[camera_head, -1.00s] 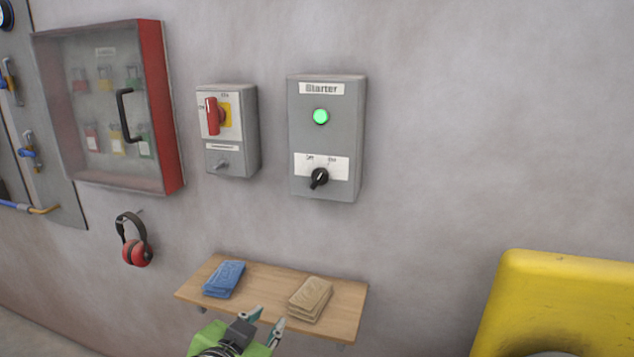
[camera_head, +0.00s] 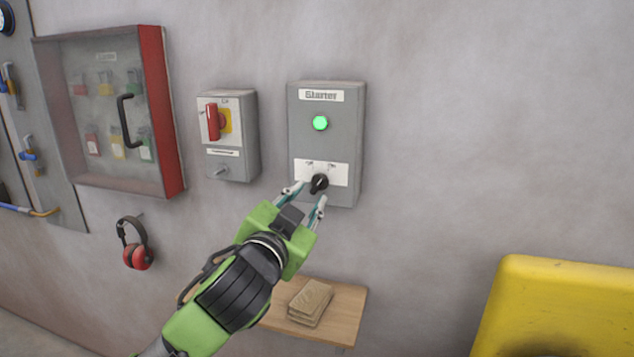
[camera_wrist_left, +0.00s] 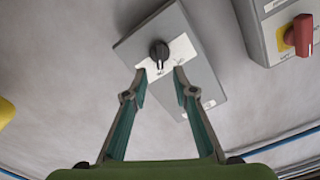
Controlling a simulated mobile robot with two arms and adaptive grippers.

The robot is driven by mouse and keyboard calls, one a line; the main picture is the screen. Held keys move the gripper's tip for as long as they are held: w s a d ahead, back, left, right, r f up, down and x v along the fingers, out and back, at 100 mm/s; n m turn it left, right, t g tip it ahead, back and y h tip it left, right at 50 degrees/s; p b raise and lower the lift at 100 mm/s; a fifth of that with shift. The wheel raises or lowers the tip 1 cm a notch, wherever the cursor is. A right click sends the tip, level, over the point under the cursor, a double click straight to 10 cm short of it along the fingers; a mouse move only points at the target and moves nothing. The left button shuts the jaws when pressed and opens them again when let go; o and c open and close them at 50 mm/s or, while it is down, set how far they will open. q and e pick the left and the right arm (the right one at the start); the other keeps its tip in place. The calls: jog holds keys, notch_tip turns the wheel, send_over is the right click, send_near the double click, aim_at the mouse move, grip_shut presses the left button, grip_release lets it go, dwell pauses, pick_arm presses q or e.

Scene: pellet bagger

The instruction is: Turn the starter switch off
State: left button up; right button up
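The grey starter box (camera_head: 336,140) is on the wall, with a lit green lamp (camera_head: 320,123). Its black rotary switch (camera_head: 319,183) sits on a white label plate; the pointer leans toward the upper right, the On side. My left gripper (camera_head: 306,194) is open just below and in front of the switch, its fingertips to either side and not visibly touching it. In the left wrist view the black switch (camera_wrist_left: 159,51) lies beyond the gap between the open fingers (camera_wrist_left: 158,84). My right gripper is not in view.
A grey isolator box with a red handle (camera_head: 212,121) hangs left of the starter. Further left are a red-framed lock cabinet (camera_head: 160,110) and ear muffs (camera_head: 137,256). A wooden shelf (camera_head: 345,318) with folded cloths is below. A yellow machine part (camera_head: 570,290) stands at right.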

aim_at(318, 183)
pick_arm(q)
jog(key=p+x, duration=0.1)
jog(key=x, duration=0.5)
jog(key=shift+w+d, duration=0.1)
jog(key=shift+w, duration=0.2)
grip_shut()
